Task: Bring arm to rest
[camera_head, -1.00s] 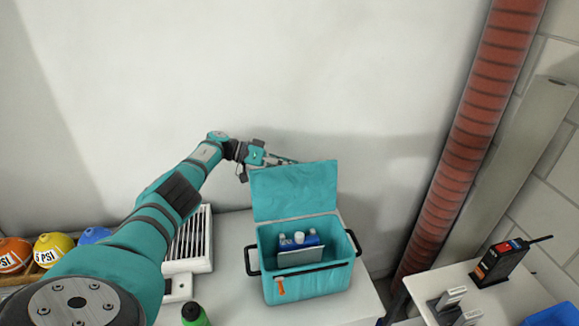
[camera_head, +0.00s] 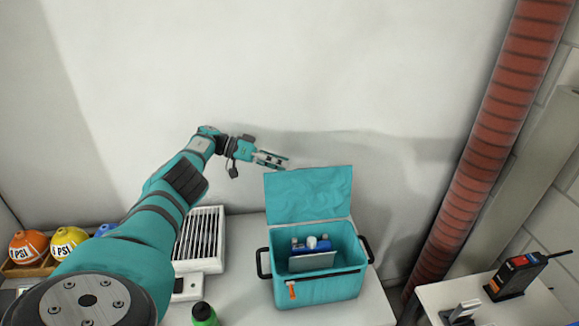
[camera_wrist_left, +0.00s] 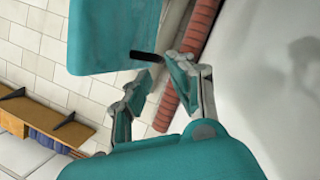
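My left arm reaches from the lower left, and my left gripper (camera_head: 280,161) is in front of the pale wall, just above and left of the raised lid of a teal cooler box. In the left wrist view the two fingers of this gripper (camera_wrist_left: 160,82) stand apart with nothing held between them. The teal lid (camera_head: 308,193) stands up behind the box and also appears to be the teal panel (camera_wrist_left: 105,35) beyond the fingers. A short black strip (camera_wrist_left: 147,56) shows near one fingertip; I cannot tell what it belongs to. My right gripper is not in view.
The open cooler (camera_head: 318,288) holds blue and white items. A red duct (camera_head: 490,150) rises at right. The wall area above is clear.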

